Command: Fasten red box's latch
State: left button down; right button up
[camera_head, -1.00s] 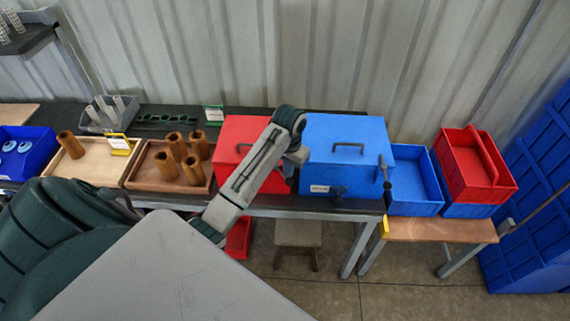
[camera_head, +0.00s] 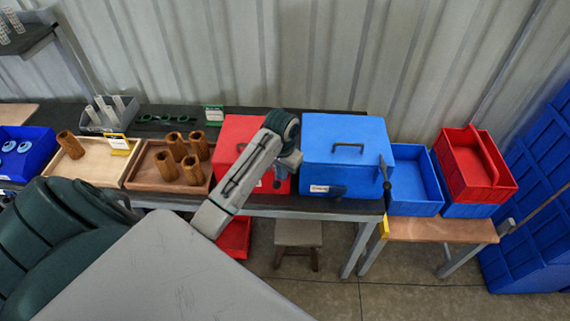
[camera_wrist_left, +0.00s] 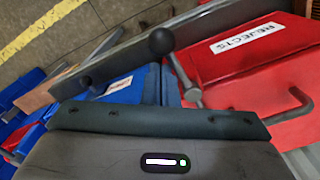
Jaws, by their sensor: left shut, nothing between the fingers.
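The red box (camera_head: 230,134) stands on the bench beside the blue box (camera_head: 318,133). In the left wrist view the red box (camera_wrist_left: 220,72) has a REJECTS label. Its latch lever (camera_wrist_left: 185,78) is a grey rod with a round black knob, at the side facing the blue box, jutting out past the front edge. My left arm covers the red box's right part in the head view and mostly hides the latch there. My left gripper (camera_head: 284,172) is shut and empty, close to the red box's front right corner; its fingertips are hard to make out. My right gripper is not seen.
The blue box has a similar lever (camera_head: 386,178) on its right side. Left of the red box is a wooden tray (camera_head: 135,182) with several brown cylinders. A blue bin (camera_head: 412,207) and red crate (camera_head: 493,191) stand at the right. A stool (camera_head: 298,234) is below the bench.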

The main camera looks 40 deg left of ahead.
pick_arm(q)
jog(key=shift+s+a, duration=0.1)
jog(key=shift+s, duration=0.1)
dwell(0.3)
jog(key=shift+w+d, duration=0.3)
jog(key=shift+d, duration=0.2)
dwell(0.3)
